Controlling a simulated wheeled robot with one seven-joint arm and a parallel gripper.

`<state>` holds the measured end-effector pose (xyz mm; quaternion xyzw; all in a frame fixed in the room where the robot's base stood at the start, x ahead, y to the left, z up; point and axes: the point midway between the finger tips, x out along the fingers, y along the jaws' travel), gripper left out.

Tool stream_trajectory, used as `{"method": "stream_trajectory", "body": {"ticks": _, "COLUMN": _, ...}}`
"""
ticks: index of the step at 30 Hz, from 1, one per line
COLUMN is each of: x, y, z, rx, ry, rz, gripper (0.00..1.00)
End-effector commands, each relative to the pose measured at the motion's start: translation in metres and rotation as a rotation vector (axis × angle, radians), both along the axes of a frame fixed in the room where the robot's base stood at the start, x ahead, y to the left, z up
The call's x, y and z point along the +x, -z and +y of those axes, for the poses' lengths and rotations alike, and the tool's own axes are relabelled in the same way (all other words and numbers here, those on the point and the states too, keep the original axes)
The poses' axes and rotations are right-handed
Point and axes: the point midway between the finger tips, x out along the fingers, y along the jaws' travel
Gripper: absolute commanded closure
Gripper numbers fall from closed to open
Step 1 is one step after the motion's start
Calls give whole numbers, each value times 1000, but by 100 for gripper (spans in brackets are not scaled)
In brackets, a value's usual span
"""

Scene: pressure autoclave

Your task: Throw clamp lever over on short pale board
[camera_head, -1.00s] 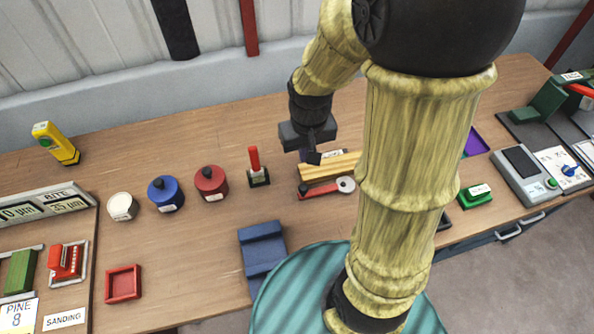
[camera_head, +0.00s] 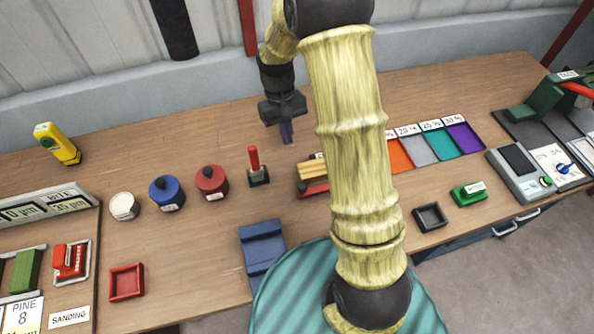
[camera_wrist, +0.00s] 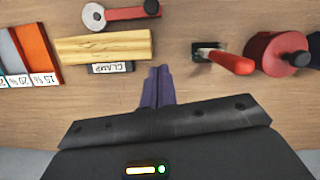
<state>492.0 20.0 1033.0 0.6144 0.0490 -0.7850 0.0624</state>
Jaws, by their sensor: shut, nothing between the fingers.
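The short pale board (camera_head: 311,170) lies on the bench, partly behind my arm in the head view. In the wrist view the board (camera_wrist: 104,47) has a label reading CLAMP (camera_wrist: 112,68) along its edge. A flat red bar (camera_head: 312,190) lies along its other long side; in the wrist view the bar (camera_wrist: 125,13) has a black knob at one end and a pale ring at the other. A red upright lever on a black base (camera_head: 258,172) stands apart, to the left of the board. My gripper (camera_head: 287,138) is shut and empty above the bench, between lever and board on the wall side.
Red (camera_head: 211,182) and blue (camera_head: 166,193) round pots and a white one (camera_head: 124,206) stand left of the upright lever. A blue block (camera_head: 262,248) lies in front. Coloured trays (camera_head: 420,148) lie to the right. Bare bench lies between the pots and the wall.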

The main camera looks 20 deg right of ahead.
Motion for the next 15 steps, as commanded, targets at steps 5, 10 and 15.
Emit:
{"method": "stream_trajectory", "body": {"ticks": 5, "x": -6, "y": 20, "z": -1, "rx": 0, "ry": 1, "rz": 5, "gripper": 100}}
{"method": "stream_trajectory", "body": {"ticks": 10, "x": -13, "y": 48, "z": -2, "rx": 0, "ry": 1, "rz": 5, "gripper": 100}}
{"method": "stream_trajectory", "body": {"ticks": 15, "x": -20, "y": 77, "z": -5, "rx": -1, "ry": 3, "rz": 5, "gripper": 100}}
